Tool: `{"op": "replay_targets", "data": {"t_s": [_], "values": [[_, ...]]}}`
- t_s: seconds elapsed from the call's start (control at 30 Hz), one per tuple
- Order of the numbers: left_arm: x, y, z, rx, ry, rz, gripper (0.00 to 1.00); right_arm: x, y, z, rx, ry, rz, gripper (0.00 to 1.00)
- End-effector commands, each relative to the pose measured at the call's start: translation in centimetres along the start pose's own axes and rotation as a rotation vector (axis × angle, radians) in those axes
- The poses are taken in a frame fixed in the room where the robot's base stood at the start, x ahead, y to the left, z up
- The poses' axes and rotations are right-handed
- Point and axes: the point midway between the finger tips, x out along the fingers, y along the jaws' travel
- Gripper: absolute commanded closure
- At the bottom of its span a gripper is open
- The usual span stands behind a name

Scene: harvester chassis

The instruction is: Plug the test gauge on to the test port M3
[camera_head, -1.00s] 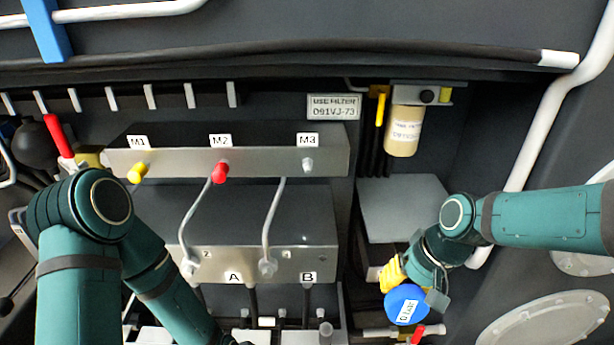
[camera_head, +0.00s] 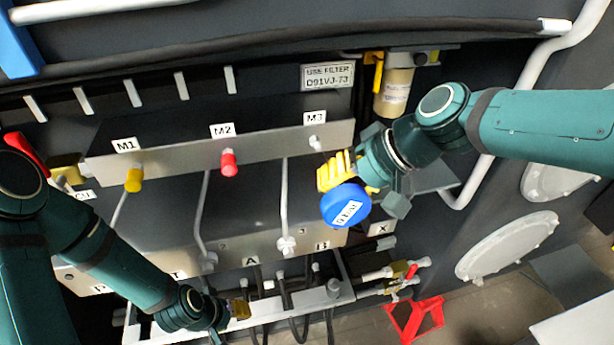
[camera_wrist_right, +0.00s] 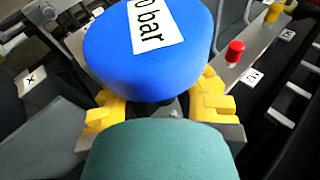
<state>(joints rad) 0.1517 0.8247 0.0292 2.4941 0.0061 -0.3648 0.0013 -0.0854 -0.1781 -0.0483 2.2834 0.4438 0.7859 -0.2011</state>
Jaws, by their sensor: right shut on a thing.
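The test gauge (camera_head: 345,205) is a round blue body with a white label. My right gripper (camera_head: 338,172), with yellow fingers, is shut on it and holds it just below and right of port M3. The gauge also fills the top middle of the right wrist view (camera_wrist_right: 150,50), between the yellow fingers (camera_wrist_right: 158,108). Test port M3 (camera_head: 316,143) is a bare light metal fitting on the grey manifold bar (camera_head: 270,148); the gauge is apart from it. My left gripper (camera_head: 240,308) is low in the head view, small, and its jaws are unclear.
Port M2 has a red cap (camera_head: 229,163) and M1 a yellow cap (camera_head: 134,180). A filter (camera_head: 396,92) hangs right of the bar. Grey pipes run down to fittings below. A red-handled valve (camera_head: 410,273) and a red frame (camera_head: 414,318) lie lower right.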

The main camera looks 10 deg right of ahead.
Motion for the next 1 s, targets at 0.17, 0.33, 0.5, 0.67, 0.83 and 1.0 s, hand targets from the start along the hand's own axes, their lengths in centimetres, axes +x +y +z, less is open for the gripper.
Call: {"op": "replay_targets", "data": {"t_s": [0.17,0.33,0.5,0.67,0.83,1.0], "values": [[0.0,0.1,0.0,0.001,0.0,0.001,0.53,-0.1,0.0,0.0,0.0,0.007,-0.012,1.0],[0.0,0.1,0.0,0.001,0.0,0.001,0.53,-0.1,0.0,0.0,-0.001,0.007,-0.013,1.0],[0.0,0.1,0.0,0.001,0.0,0.001,0.53,-0.1,0.0,0.0,-0.001,0.006,-0.012,1.0],[0.0,0.1,0.0,0.001,0.0,0.001,0.53,0.1,0.0,-0.3,-0.007,0.003,-0.001,1.0],[0.1,0.0,0.0,0.001,0.0,0.0,0.53,0.5,0.0,-1.8,-0.006,0.002,-0.001,1.0],[0.2,0.0,0.0,0.001,0.0,0.0,0.53,1.0,-0.1,-3.2,-0.006,0.002,-0.001,1.0]]}}
